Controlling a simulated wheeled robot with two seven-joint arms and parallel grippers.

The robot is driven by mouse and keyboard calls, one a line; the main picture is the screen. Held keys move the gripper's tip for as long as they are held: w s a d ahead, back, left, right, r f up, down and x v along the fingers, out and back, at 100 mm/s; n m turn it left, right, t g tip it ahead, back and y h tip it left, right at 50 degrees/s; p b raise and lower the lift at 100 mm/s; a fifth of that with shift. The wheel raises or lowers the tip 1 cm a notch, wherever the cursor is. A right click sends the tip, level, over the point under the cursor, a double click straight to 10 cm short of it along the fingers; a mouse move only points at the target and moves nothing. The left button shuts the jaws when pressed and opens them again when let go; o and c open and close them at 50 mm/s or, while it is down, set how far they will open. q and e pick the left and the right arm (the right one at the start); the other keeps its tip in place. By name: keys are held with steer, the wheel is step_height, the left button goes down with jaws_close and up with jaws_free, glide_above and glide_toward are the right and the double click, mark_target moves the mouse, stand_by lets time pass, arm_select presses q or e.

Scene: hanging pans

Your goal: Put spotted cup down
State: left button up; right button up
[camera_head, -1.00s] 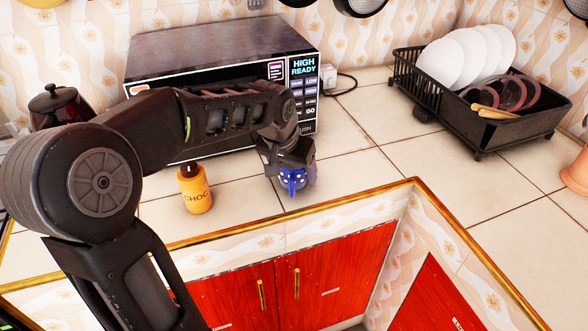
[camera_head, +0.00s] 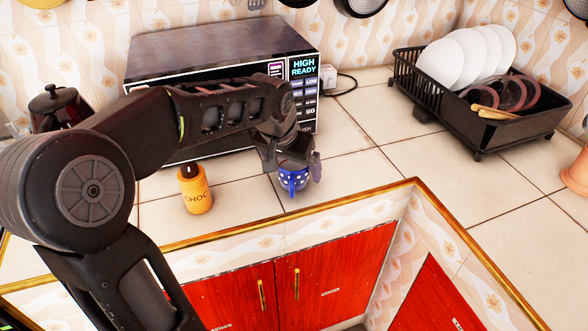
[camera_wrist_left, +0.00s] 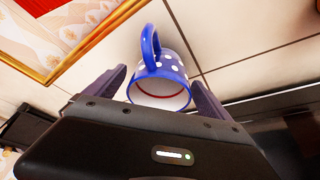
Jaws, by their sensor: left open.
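The spotted cup (camera_head: 293,178) is blue with white dots and stands upright on the tiled counter in front of the microwave. It also shows in the left wrist view (camera_wrist_left: 172,72), with its handle toward the top and its mouth toward the camera. My left gripper (camera_head: 294,168) is open around the cup from above, one finger on each side. In the left wrist view the fingers (camera_wrist_left: 155,85) flank the cup; whether either touches it is hard to tell. The right gripper does not show.
A yellow CHOC bottle (camera_head: 195,189) stands left of the cup. The microwave (camera_head: 220,65) is close behind. The counter's gold-trimmed edge (camera_head: 345,204) runs in front. A black dish rack (camera_head: 500,118) with plates is at the right; the tiles between (camera_head: 375,155) are clear.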

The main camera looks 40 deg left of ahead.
arm_select(q)
steer(key=v, duration=1)
steer(key=shift+r, duration=0.2)
steer(key=shift+f, duration=0.1)
